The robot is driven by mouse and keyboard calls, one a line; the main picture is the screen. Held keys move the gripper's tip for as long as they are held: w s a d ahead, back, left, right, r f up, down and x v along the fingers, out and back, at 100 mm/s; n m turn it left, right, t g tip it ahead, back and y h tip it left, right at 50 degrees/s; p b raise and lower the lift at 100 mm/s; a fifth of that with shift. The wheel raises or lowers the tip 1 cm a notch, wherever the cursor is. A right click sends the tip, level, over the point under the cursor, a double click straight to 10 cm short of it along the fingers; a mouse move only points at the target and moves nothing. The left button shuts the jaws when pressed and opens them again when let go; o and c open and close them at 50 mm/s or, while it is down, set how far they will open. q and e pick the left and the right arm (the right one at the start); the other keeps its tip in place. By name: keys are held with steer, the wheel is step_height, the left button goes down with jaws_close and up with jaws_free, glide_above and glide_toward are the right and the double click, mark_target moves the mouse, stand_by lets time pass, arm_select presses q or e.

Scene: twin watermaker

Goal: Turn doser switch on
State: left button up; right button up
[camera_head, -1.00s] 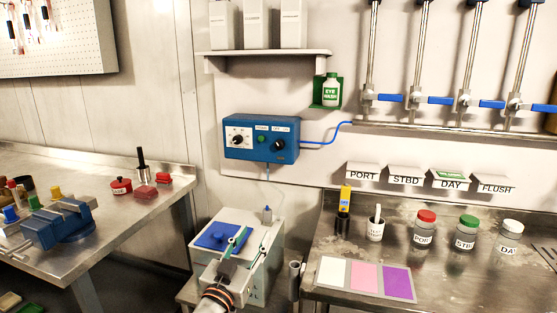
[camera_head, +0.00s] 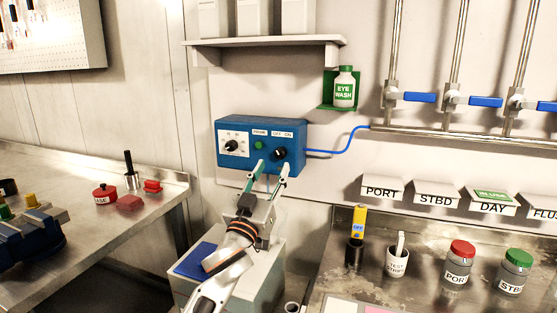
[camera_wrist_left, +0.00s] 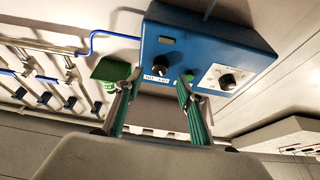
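The blue doser box (camera_head: 229,161) is on the wall, with a white dial plate at left, a green lamp (camera_head: 258,145) in the middle and a black rotary switch (camera_head: 280,154) under an OFF/ON label at right. My left gripper (camera_head: 271,170) is open and empty. Its green-padded fingers reach up just below and in front of the box's right half, near the switch; contact cannot be told. My right gripper is out of view.
A blue hose (camera_head: 340,150) runs from the box to the pipes with blue-handled valves. A shelf (camera_head: 262,48) is above.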

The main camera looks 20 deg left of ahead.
mark_target(279, 157)
arm_select(q)
steer(key=shift+x, duration=2.45)
steer(key=shift+f, duration=0.15)
jaws_close()
